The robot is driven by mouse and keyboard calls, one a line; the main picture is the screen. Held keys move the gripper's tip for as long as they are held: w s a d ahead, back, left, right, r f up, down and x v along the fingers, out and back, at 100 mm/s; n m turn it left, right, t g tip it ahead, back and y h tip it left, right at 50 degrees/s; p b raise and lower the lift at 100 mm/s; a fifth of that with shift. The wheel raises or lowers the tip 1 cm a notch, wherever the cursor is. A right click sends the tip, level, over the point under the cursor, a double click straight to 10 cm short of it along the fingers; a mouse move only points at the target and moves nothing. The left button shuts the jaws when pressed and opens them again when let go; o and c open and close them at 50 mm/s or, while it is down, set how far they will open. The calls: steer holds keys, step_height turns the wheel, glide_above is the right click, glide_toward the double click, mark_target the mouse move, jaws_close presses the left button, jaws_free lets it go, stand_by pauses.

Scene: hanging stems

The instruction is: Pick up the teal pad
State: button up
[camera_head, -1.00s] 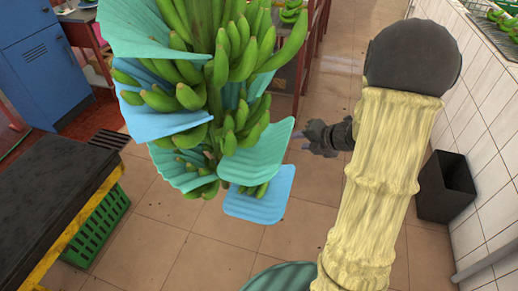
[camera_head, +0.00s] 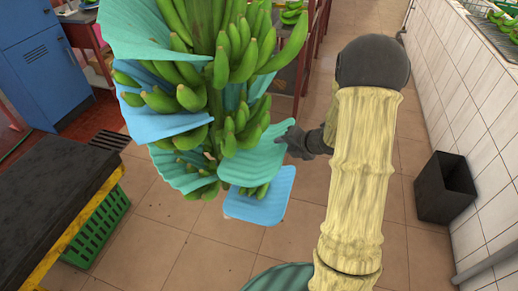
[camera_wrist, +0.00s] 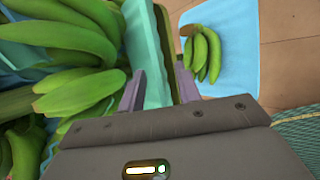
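The teal pad (camera_head: 255,160) hangs on the lower right side of the banana bunch, beside green bananas. In the wrist view the pad (camera_wrist: 150,60) is seen nearly edge-on. My gripper (camera_head: 287,142) is at the pad's right edge. In the wrist view one finger of my gripper (camera_wrist: 160,88) is on each side of the pad. The fingers stand apart, and I see no clear sign that they press on it. Part of the pad is hidden behind the gripper body.
The banana bunch (camera_head: 235,60) hangs close left of my gripper. More teal and blue pads lie between its layers. A black bin (camera_head: 445,187) stands by the tiled wall at right. A dark-topped table (camera_head: 60,190) is at left.

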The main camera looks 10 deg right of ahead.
steer(key=shift+x, duration=0.95)
jaws_close()
